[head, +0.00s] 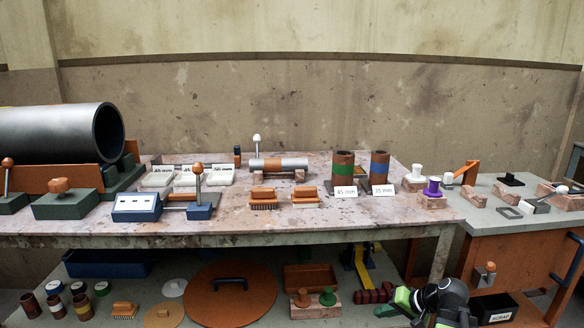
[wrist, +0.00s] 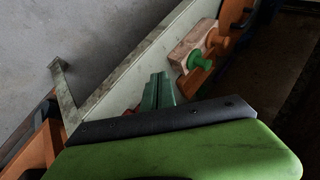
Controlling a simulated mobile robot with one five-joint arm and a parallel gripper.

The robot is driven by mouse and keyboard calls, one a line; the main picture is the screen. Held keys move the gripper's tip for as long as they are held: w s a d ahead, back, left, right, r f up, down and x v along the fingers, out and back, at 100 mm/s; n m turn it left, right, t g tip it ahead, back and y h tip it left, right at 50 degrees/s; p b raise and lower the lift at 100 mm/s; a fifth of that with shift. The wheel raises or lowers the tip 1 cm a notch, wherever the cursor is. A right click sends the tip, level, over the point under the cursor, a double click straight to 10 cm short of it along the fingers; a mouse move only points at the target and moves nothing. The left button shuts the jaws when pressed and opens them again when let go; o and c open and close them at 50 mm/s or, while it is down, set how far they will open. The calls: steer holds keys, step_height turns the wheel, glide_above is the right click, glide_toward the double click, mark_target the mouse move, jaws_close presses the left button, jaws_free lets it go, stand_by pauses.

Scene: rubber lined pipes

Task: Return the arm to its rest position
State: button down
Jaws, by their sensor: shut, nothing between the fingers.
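My gripper (head: 384,311) shows at the bottom of the head view, low in front of the table, with bright green and black parts of my arm to its right. In the wrist view its dark green fingers (wrist: 158,92) stand close together beyond the bright green housing, shut with nothing held. The arm is bent low, and part of it is cut off by the lower picture edge.
The long table (head: 320,215) holds brushes, blocks and two upright pipes (head: 343,170). A grey-topped bench (head: 480,215) stands right, with a scrap box (head: 494,308) below. A wooden block with a green knob (wrist: 196,60) is near my fingers in the wrist view.

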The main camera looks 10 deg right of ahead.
steer(key=s+a+f+n+g+h+p, duration=0.1)
steer(key=s+a+f+n+g+h, duration=0.15)
steer(key=a, duration=0.65)
steer(key=s+a+f+n+g+h+p, duration=0.1)
steer(key=s+a+f+n+g+h, duration=0.2)
steer(key=a, duration=0.6)
step_height(320, 180, up, 39)
steer(key=p, duration=3.7)
steer(key=shift+d+m+g+p, duration=0.3)
steer(key=shift+d+m+g, duration=0.1)
steer(key=shift+m+g, duration=0.05)
